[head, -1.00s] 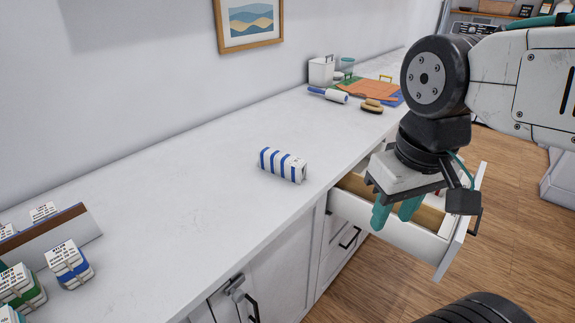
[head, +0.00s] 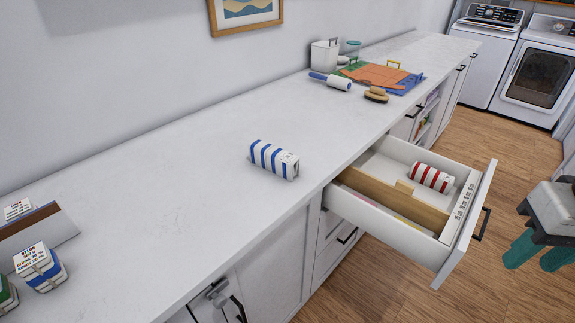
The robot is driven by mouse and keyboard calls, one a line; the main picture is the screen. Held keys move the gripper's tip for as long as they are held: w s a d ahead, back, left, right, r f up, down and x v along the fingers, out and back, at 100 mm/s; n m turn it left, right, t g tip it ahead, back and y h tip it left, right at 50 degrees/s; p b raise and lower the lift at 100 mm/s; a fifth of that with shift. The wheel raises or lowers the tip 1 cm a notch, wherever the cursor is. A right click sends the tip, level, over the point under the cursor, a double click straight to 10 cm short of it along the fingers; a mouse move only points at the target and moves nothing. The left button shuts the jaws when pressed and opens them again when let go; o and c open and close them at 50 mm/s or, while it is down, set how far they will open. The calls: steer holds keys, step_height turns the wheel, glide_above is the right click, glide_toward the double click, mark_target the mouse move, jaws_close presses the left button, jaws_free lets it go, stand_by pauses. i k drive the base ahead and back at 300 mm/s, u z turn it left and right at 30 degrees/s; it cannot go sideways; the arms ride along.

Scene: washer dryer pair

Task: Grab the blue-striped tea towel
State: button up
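The blue-striped tea towel (head: 273,160) is a white roll with blue bands. It lies alone on the white counter (head: 190,170), near the front edge, just left of the open drawer. My gripper (head: 538,250) is at the right edge of the head view, over the floor and beyond the open drawer, well apart from the towel. Its two teal fingers point down with a narrow gap between them and nothing visible in it.
The open drawer (head: 390,215) juts out from the counter and holds a red-striped roll (head: 431,178) behind a wooden divider (head: 400,201). A lint roller (head: 331,81) and a brush (head: 376,95) lie farther back. Small bundles (head: 40,267) stand at left. Counter around the towel is clear.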

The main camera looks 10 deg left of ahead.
mark_target(282, 163)
steer(key=k, duration=0.5)
steer(key=u, duration=0.7)
steer(key=i, duration=0.5)
